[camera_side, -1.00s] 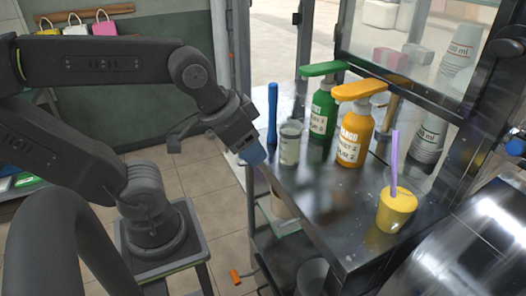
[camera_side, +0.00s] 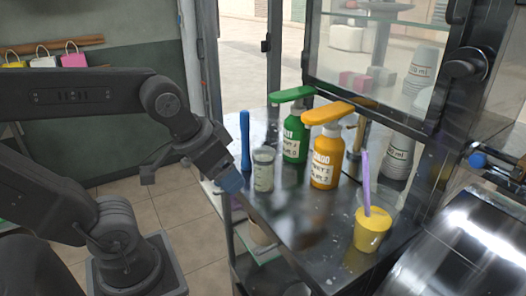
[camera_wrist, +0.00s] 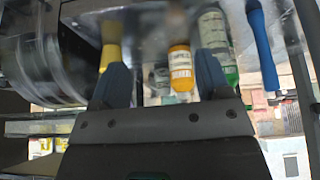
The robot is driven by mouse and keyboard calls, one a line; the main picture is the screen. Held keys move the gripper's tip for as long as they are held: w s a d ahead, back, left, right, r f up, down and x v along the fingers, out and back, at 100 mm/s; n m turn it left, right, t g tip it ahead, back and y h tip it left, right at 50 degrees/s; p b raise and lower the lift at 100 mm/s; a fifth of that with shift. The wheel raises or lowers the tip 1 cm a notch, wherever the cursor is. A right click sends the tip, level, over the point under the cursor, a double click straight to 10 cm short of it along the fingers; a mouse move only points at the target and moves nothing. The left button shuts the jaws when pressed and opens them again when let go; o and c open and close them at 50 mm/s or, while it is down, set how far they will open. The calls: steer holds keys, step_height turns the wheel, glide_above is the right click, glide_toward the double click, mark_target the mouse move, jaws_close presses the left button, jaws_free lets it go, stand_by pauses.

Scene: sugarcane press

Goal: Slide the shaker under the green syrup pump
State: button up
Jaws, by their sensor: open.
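The shaker (camera_side: 263,170), a clear greyish cup with markings, stands upright on the metal counter. The green syrup pump (camera_side: 294,138) stands just right of and behind it, with its green head (camera_side: 291,95) reaching left. In the picture the head's left end is above the shaker's right side; I cannot tell whether it is directly overhead. My gripper (camera_side: 231,181), with blue fingertips, is at the counter's left edge, left of the shaker and apart from it. In the wrist view my gripper (camera_wrist: 163,82) is open and empty.
An orange pump bottle (camera_side: 326,160) stands right of the green one. A blue stick (camera_side: 245,140) stands left of the shaker. A yellow drink with a purple straw (camera_side: 373,230) is at the front right. Stacked cups (camera_side: 399,158) stand behind. The counter's front middle (camera_side: 300,235) is clear.

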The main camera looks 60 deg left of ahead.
steer(key=o, duration=0.3)
steer(key=w+a+r+n, duration=0.1)
steer(key=w+n, duration=0.1)
steer(key=w+a+r+n+g, duration=0.1)
steer(key=w+n, duration=0.1)
steer(key=w+a+r+n+g, duration=0.1)
steer(key=w+n, duration=0.1)
steer(key=w, duration=0.1)
steer(key=shift+a+r+n, duration=0.2)
steer(key=shift+a+n, duration=0.1)
steer(key=shift+n, duration=0.1)
steer(key=shift+o, duration=0.2)
steer(key=n+g, duration=0.3)
steer(key=n, duration=0.5)
glide_above(264, 163)
steer(key=a, duration=0.2)
steer(key=shift+w+a+r+n, duration=0.3)
steer(key=shift+w, duration=0.35)
steer(key=shift+f, duration=0.1)
step_height(264, 163, down, 14)
steer(key=shift+w+r, duration=0.1)
steer(key=shift+r, duration=0.1)
steer(key=shift+c, duration=0.3)
steer(key=c, duration=1.2)
steer(key=shift+w, duration=0.1)
